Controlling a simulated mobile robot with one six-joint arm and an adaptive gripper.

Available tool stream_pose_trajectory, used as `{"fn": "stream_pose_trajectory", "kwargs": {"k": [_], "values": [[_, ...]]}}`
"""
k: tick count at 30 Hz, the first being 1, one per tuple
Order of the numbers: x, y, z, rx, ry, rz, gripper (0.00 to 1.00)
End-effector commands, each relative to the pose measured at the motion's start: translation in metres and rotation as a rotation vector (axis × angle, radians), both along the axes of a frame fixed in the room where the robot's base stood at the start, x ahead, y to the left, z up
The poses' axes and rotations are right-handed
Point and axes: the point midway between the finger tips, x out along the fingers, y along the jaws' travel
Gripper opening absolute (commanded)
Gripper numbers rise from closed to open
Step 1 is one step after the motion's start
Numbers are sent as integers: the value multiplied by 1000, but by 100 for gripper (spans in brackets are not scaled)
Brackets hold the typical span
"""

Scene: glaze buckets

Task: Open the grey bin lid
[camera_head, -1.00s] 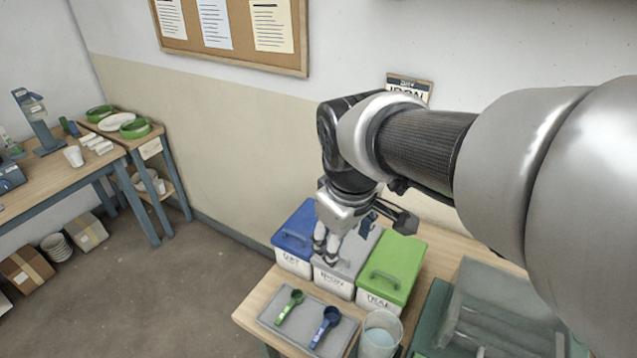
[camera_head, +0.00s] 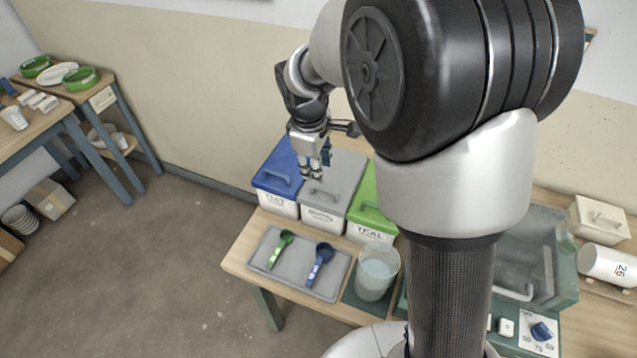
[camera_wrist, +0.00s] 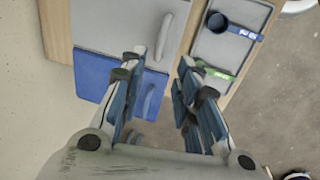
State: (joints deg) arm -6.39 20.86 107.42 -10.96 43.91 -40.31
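The grey bin (camera_head: 322,216) stands between the blue and green bins on the wooden table. Its flat grey lid (camera_head: 344,172) lies closed, with a grey bar handle (camera_head: 318,192) near the front. In the wrist view the grey lid (camera_wrist: 115,25) and its handle (camera_wrist: 168,38) are just ahead of my fingertips. My gripper (camera_head: 312,178) points down over the bins, near the border of the blue and grey lids. Its fingers (camera_wrist: 160,62) are apart with nothing held. Whether a fingertip touches a lid cannot be told.
The blue lid (camera_head: 278,165) is close on the left; its handle (camera_wrist: 148,102) shows between my fingers. The green bin (camera_head: 370,225) is on the right, partly behind my arm. A grey tray (camera_head: 262,246) with two scoops and a clear jug (camera_head: 376,274) are in front.

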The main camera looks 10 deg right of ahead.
Motion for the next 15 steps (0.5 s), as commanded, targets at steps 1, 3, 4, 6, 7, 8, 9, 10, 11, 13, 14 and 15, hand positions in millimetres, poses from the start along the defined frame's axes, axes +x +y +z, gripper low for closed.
{"fn": "stream_pose_trajectory", "kwargs": {"k": [1, 3, 4, 6, 7, 8, 9, 10, 11, 13, 14, 15], "values": [[1, -2, -16, -1, 4, -1, 30], [4, -3, -30, 0, 3, -1, 30], [5, -4, -37, 0, 3, -1, 30], [7, -6, -49, 0, 3, -2, 30], [8, -6, -54, 1, 2, -2, 30], [9, -7, -59, 1, 2, -2, 30], [9, -8, -64, 1, 2, -2, 30], [10, -8, -67, 0, 1, -2, 30], [11, -8, -71, 0, 1, -2, 30], [12, -9, -76, 0, 0, -2, 30], [12, -9, -78, 0, 0, -2, 30], [13, -10, -80, 0, 0, -2, 30]]}}
